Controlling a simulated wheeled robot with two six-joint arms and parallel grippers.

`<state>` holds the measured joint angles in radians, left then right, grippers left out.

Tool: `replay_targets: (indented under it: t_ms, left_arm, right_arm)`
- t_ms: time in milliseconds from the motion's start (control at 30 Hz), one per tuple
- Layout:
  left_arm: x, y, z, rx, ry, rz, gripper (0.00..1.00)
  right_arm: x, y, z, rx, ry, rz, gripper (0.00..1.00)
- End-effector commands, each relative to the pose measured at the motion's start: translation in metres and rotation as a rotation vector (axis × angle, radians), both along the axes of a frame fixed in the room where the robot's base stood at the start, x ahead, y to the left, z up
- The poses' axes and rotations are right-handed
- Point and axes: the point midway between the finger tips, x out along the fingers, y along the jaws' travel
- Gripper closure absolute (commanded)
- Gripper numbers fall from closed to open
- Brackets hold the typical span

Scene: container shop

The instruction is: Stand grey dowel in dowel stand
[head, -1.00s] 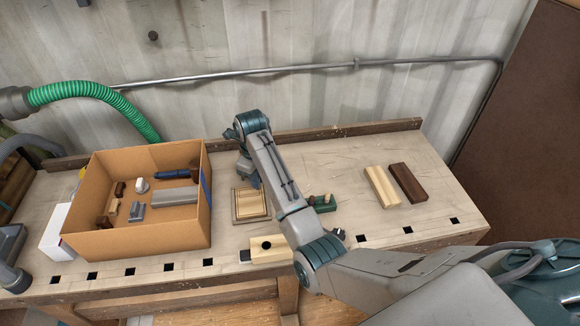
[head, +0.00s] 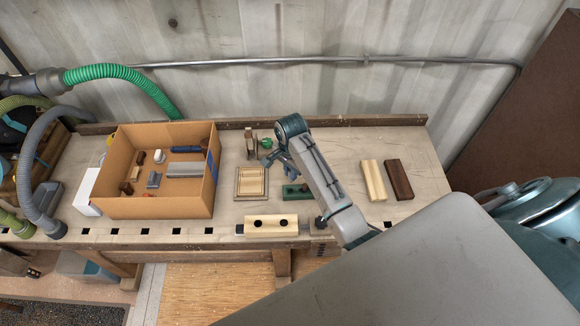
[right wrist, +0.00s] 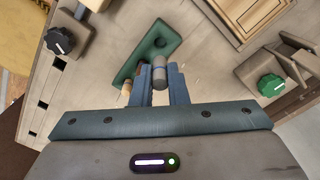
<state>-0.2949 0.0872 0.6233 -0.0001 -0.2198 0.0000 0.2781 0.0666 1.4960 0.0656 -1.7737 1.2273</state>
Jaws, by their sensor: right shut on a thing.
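My right gripper (right wrist: 160,88) is shut on the grey dowel (right wrist: 160,72), seen nearly end-on between the fingers in the right wrist view. The green dowel stand (right wrist: 153,48) lies beyond the dowel there, with an open round hole near one end and a wooden peg (right wrist: 126,88) towards the other. In the head view the stand (head: 290,192) is on the bench, right of a framed wooden tray (head: 251,181). My right gripper (head: 287,166) is just behind and above the stand, partly hidden by my arm. I cannot tell whether dowel and stand touch. My left gripper is not in view.
A cardboard box (head: 160,208) with several parts stands left on the bench. A clamp with a green knob (head: 266,143) stands behind. Pale and dark boards (head: 399,180) lie right.

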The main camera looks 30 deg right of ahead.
Motion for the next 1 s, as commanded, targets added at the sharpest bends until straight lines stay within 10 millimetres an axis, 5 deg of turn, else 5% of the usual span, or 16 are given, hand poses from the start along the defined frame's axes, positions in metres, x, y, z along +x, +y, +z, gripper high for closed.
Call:
replay_targets:
  t_ms: [500, 1000]
  left_arm:
    - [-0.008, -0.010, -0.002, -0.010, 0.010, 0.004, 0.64]
    - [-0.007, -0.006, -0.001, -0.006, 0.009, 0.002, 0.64]
  right_arm:
    - [0.000, 0.001, -0.045, 0.000, 0.002, -0.002, 1.00]
    - [0.000, 0.001, -0.052, 0.001, 0.001, -0.003, 1.00]
